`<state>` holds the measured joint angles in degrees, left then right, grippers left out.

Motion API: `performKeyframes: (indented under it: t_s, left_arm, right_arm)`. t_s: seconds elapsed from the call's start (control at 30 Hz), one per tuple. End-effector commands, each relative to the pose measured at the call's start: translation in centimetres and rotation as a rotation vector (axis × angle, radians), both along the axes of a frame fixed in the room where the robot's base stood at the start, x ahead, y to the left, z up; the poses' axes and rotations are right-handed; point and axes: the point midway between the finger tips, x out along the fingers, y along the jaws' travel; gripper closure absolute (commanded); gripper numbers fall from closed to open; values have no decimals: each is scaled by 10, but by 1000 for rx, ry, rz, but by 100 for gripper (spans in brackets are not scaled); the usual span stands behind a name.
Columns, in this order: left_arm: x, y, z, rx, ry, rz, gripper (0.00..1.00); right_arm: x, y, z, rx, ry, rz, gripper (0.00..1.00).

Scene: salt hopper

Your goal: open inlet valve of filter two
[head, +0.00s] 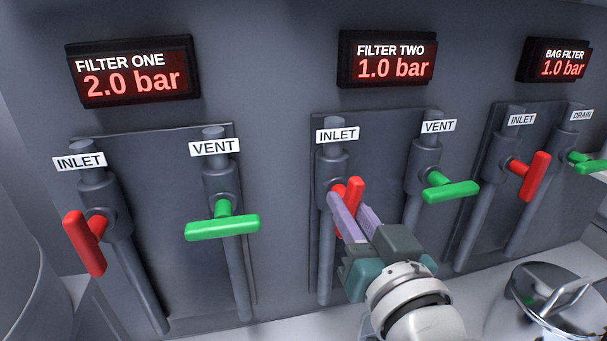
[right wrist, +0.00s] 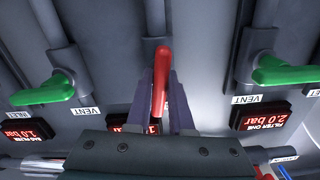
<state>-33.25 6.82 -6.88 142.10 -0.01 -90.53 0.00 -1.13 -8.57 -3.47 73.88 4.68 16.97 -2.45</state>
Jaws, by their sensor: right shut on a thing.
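The red inlet handle of filter two (head: 355,190) is on the pipe under the INLET label (head: 338,135), in the middle of the head view. It stands roughly along the pipe, its lower part hidden by my fingers. My right gripper (head: 351,205) is shut on this handle, one finger on each side. In the right wrist view the red handle (right wrist: 163,62) stands up between the two fingers (right wrist: 163,90). The FILTER TWO display (head: 387,62) reads 1.0 bar. My left gripper is not in view.
The green vent handle of filter two (head: 450,191) lies crosswise close to the right of my gripper. Filter one has a red inlet handle (head: 84,245) and a green vent handle (head: 222,228). The bag filter's red inlet handle (head: 530,178) is farther right. A round metal lid (head: 560,298) is at lower right.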

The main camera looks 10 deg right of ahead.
Motion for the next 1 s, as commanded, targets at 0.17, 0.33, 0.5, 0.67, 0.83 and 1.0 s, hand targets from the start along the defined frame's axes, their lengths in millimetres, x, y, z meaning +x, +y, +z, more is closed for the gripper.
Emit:
performKeyframes:
  t_s: [0.17,0.33,0.5,0.67,0.83,1.0]
  left_arm:
    - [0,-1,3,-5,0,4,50]
    - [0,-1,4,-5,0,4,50]
    - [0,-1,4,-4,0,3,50]
    - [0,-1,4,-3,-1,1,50]
    - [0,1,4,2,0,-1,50]
    - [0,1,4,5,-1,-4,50]
  right_arm:
    - [0,0,1,-103,-5,0,100]
    - [0,0,1,-164,-7,0,100]
    - [0,0,1,-196,-8,0,100]
    - [0,0,0,-204,-9,0,100]
    - [0,0,0,-205,-9,0,100]
    - [0,0,0,-204,-9,0,74]
